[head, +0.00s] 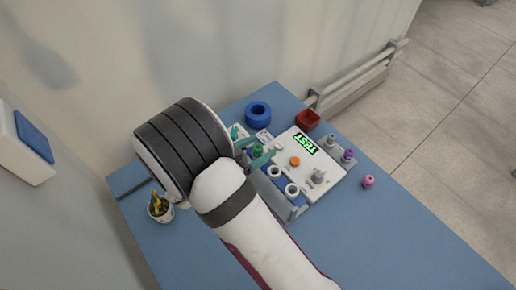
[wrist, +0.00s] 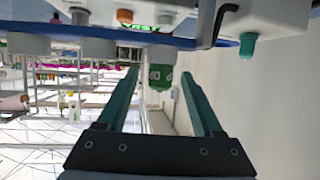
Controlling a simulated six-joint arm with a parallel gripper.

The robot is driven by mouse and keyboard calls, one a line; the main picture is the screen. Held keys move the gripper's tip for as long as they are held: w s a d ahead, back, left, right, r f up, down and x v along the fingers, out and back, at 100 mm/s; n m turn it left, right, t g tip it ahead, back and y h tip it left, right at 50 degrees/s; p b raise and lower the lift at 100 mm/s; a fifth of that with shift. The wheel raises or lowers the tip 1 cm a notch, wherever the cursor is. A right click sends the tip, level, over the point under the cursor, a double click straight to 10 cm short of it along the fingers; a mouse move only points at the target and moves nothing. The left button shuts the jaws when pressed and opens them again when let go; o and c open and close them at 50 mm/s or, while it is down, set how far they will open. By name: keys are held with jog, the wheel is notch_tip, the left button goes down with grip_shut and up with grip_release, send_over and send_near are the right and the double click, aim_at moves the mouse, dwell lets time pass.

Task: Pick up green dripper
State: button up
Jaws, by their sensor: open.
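The green dripper (head: 258,151) stands by the left side of the white device. In the wrist view, which looks upside down, the green dripper (wrist: 160,78) has pale lettering and shows between the two teal fingers, with a gap on each side. My gripper (head: 254,153) is open, its fingertips close around the dripper in the head view. My gripper (wrist: 160,75) also shows open and empty in the wrist view. My wrist hides part of the area to the left.
A white device (head: 318,168) with a lit TEST display and an orange button (head: 295,161) sits to the right. A teal dripper (head: 235,132), a blue ring (head: 258,114), a red box (head: 307,119) and a potted plant (head: 158,208) are around. The table's front right is clear.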

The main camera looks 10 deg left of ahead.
grip_shut()
dwell(0.3)
